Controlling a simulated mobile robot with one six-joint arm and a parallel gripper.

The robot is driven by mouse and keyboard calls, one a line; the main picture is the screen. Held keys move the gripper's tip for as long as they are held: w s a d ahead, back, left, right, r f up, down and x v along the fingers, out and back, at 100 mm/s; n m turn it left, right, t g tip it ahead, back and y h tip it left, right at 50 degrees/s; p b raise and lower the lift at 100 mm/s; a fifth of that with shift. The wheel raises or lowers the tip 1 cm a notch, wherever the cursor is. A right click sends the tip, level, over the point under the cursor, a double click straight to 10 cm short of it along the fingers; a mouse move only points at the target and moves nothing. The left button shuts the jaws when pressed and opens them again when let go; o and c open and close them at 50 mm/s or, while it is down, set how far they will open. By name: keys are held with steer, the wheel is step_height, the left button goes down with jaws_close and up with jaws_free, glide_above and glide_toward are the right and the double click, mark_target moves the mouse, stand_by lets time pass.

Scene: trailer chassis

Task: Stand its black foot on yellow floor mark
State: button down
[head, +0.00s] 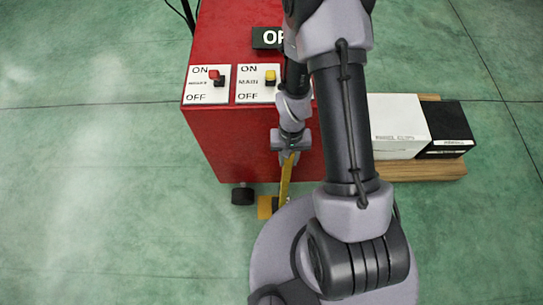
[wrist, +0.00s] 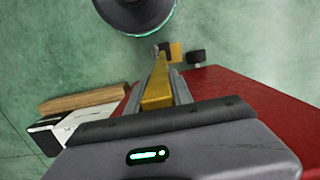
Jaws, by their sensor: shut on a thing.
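The bar points down toward the floor and leans slightly. In the wrist view the bar (wrist: 158,88) runs away from between my fingers (wrist: 158,100). A small dark end piece, seemingly its black foot (wrist: 164,46), shows at its far end. The yellow floor mark (head: 265,206) lies just left of the bar's lower end; it also shows in the wrist view (wrist: 176,52), right beside the dark end. I cannot tell whether the foot touches the floor.
The red cabinet (head: 216,139) has two ON/OFF switch plates on top. A white box (head: 398,122) and a black box (head: 447,128) stand on a wooden pallet (head: 430,170) at right. Green floor is clear at left.

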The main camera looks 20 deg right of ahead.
steer(key=w+a+f+b, duration=0.3)
steer(key=w+a+f, duration=0.1)
steer(key=shift+w, duration=0.3)
steer(key=c, duration=1.5)
jaws_free()
steer(key=shift+f, duration=0.2)
steer(key=o, duration=0.4)
